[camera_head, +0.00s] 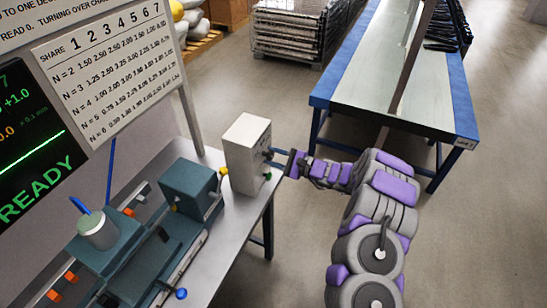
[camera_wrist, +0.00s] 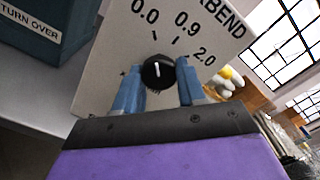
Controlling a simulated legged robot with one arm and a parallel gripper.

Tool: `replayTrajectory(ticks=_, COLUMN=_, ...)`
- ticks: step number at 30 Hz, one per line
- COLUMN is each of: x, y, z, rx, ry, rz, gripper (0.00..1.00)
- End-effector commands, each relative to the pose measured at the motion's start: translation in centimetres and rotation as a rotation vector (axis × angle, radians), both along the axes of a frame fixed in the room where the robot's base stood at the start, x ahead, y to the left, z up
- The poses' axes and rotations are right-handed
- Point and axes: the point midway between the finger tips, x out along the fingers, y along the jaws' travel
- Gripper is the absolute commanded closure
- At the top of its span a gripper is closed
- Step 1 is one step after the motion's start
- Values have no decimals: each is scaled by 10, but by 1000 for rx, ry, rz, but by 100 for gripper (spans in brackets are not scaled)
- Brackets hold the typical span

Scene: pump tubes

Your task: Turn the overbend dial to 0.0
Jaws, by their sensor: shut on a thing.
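The overbend dial (camera_wrist: 158,72) is a round black knob with a white pointer line on a pale panel in the wrist view. Its pointer stands nearly upright, tilted slightly left, roughly toward the 0.0 tick. The marks 0.0, 0.9 and 2.0 run from left to right above it. My gripper (camera_wrist: 159,78) is shut on the dial, one blue finger on each side. In the head view the white dial box (camera_head: 246,152) stands at the bench's right end. My gripper (camera_head: 277,159) meets its right face, and the dial itself is hidden there.
A teal bender machine (camera_head: 188,188) with orange and yellow parts is left of the box on the grey bench (camera_head: 228,225). A READY screen (camera_head: 28,150) and a number chart (camera_head: 105,75) stand behind it. A blue-edged table (camera_head: 385,70) is at the back right. Open floor lies between.

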Motion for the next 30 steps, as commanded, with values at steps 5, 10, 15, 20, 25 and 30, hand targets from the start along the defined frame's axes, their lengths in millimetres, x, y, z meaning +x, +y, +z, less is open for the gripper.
replayTrajectory(ticks=5, x=-2, y=0, z=-3, rx=-3, ry=4, rz=3, gripper=56)
replayTrajectory(ticks=10, x=-1, y=0, z=-2, rx=-2, ry=3, rz=3, gripper=40)
replayTrajectory(ticks=15, x=-1, y=1, z=-1, rx=-1, ry=3, rz=2, gripper=35)
replayTrajectory(ticks=20, x=-1, y=-1, z=-1, rx=-1, ry=2, rz=1, gripper=35)
replayTrajectory(ticks=25, x=-6, y=-16, z=0, rx=0, ry=2, rz=-1, gripper=35)
replayTrajectory(ticks=30, x=-17, y=-50, z=1, rx=1, ry=3, rz=-3, gripper=35)
